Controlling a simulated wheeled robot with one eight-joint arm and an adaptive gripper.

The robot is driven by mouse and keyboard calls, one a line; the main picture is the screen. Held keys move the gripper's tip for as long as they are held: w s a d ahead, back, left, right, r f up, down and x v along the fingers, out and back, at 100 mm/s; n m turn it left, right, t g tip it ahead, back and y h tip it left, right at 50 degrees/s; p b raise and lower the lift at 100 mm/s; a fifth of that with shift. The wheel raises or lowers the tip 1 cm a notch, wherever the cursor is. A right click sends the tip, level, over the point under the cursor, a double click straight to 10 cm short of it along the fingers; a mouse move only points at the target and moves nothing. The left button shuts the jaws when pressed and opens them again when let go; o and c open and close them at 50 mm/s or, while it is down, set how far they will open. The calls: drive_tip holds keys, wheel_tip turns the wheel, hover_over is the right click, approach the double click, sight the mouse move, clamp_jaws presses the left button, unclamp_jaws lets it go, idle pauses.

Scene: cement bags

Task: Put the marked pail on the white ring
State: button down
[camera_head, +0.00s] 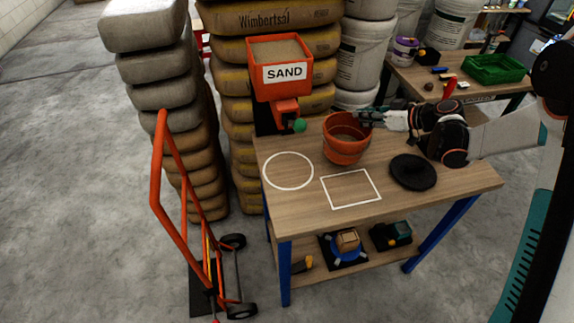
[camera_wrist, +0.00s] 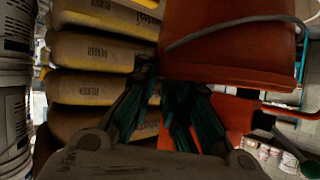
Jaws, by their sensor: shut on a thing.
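An orange-red pail (camera_head: 346,148) is above the back middle of the wooden table, upright or nearly so. I cannot tell if its base touches the tabletop. My gripper (camera_head: 362,117) reaches in from the right and is shut on the pail's upper side. In the wrist view the pail (camera_wrist: 228,45), with a grey wire handle across it, fills the upper right, close against my dark green fingers (camera_wrist: 165,92). No clear mark shows on the pail. The white ring (camera_head: 265,171) lies on the table's left part, empty, left of the pail.
A white square outline (camera_head: 350,205) is empty in front of the pail. A black disc (camera_head: 413,172) lies to the right. An orange SAND hopper (camera_head: 281,85) with a green-knobbed lever stands behind the ring. Stacked bags (camera_head: 165,90) and an orange hand truck (camera_head: 172,190) are at left.

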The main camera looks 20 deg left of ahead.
drive_tip(key=shift+s+a+f, duration=0.15)
drive_tip(key=shift+a+f, duration=0.1)
drive_tip(key=shift+a, duration=0.05)
drive_tip(key=s+a+f+b, duration=0.1)
drive_tip(key=s+a+b, duration=0.2)
drive_tip(key=a, duration=0.4)
drive_tip(key=s+a+f+b, duration=0.2)
drive_tip(key=s+a, duration=0.4)
drive_tip(key=a, duration=0.1)
drive_tip(key=shift+a+f+b, duration=0.3)
drive_tip(key=shift+a+b, duration=0.1)
drive_tip(key=c, duration=2)
unclamp_jaws()
drive_tip(key=shift+f, duration=0.1)
drive_tip(key=shift+c, duration=0.2)
drive_tip(key=o, duration=0.5)
